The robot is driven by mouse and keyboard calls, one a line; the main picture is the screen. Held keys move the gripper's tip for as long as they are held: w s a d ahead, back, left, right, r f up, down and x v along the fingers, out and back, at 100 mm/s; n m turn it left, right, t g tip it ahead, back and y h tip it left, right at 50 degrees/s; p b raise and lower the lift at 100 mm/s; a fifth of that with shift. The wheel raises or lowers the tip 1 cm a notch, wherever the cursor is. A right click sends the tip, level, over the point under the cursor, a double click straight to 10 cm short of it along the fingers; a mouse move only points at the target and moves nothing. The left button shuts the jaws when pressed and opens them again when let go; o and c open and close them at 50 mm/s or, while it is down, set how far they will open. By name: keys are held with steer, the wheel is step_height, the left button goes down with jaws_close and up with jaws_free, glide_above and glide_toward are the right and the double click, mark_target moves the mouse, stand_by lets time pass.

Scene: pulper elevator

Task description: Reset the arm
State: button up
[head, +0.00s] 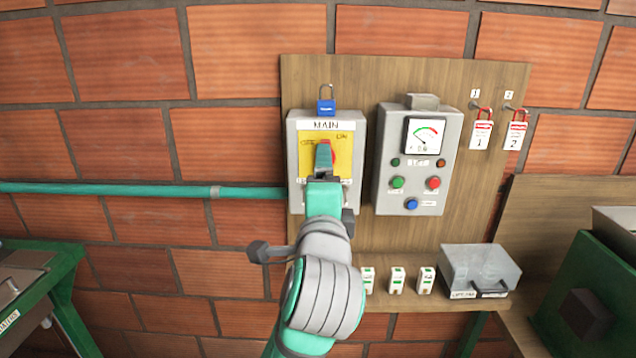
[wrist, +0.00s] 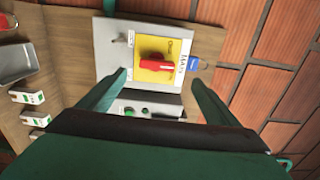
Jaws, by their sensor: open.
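My gripper (head: 323,165) is in front of the grey MAIN switch box (head: 296,150), near its yellow plate (head: 345,150). In the wrist view my gripper (wrist: 160,79) has its two fingers apart with nothing held between them. The red switch handle (wrist: 158,65) shows beyond the fingertips on the yellow plate. In the head view only a bit of red shows at the fingertips, and my gripper hides the rest. I cannot tell whether the fingers touch the handle. A blue padlock (head: 326,107) sits at the top of the box.
A grey control panel (head: 385,150) with a meter and buttons is at the right. Two red-and-white tagged padlocks (head: 481,135) hang further right. A teal pipe (head: 110,188) runs along the brick wall.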

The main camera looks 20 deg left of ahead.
steer(key=w+d+f+n+h, duration=0.1)
steer(key=d+f+n, duration=0.15)
steer(key=f, duration=0.65)
steer(key=d+f+n+h, duration=0.2)
steer(key=d+f, duration=0.1)
steer(key=f, duration=0.6)
steer(key=s+d+f+n, duration=0.35)
steer(key=s+f, duration=0.25)
steer(key=f, duration=0.5)
steer(key=s+d+f+n, duration=0.3)
steer(key=s+d+f, duration=0.3)
steer(key=f, duration=0.5)
steer(key=s+f+n+g+h, duration=0.1)
steer(key=s+f, duration=0.3)
steer(key=s, duration=1)
steer(key=s+f+n+g+h, duration=0.1)
steer(key=s+f+n, duration=0.2)
steer(key=s, duration=1.2)
steer(key=shift+s+d+f, duration=0.2)
steer(key=shift+d+f, duration=0.25)
steer(key=shift+f, duration=0.2)
